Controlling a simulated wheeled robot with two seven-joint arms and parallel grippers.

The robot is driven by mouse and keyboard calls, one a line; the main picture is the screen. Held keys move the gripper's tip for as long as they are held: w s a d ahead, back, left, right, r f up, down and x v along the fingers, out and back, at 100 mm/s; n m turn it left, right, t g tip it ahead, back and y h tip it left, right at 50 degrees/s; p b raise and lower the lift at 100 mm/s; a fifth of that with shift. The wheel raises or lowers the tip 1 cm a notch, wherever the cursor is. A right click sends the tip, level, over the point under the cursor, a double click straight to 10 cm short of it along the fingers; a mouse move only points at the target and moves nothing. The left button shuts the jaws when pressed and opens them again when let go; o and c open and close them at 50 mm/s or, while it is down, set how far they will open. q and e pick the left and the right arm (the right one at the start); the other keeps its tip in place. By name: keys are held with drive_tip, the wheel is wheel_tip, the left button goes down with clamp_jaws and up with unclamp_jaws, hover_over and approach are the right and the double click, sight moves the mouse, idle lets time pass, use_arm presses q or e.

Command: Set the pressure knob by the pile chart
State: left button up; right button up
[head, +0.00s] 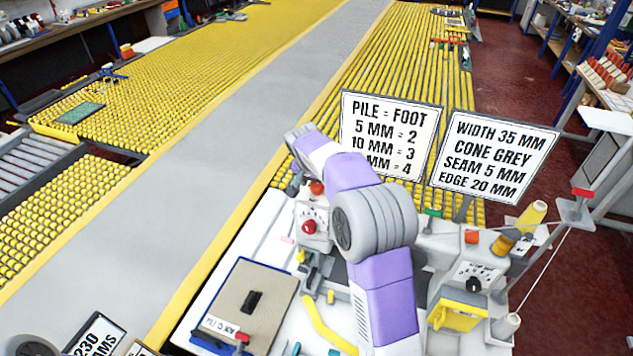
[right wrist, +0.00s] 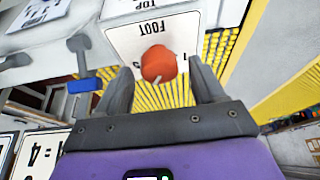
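The pile chart (head: 390,135) stands behind the machine and reads PILE = FOOT, 5 MM = 2, 10 MM = 3; its last line, ending in 4, is partly hidden by my right arm. In the right wrist view an orange-red knob (right wrist: 158,63) with a pale pointer mark sits on a white plate marked FOOT, seen upside down. An orange-red knob also shows in the head view (head: 317,187). My right gripper (right wrist: 162,88) is open, its fingers on either side of the knob with visible gaps. Its tips are mostly hidden in the head view. My left gripper is not in view.
A second sign (head: 495,155) stands right of the chart. A brown sample board (head: 243,305) with a small pile label lies front left. A red knob (head: 309,227) is on the machine's front.

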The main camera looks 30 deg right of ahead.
drive_tip(key=shift+f, duration=0.1)
drive_tip(key=v, duration=0.7)
drive_tip(key=shift+r, duration=0.3)
drive_tip(key=shift+f, duration=0.1)
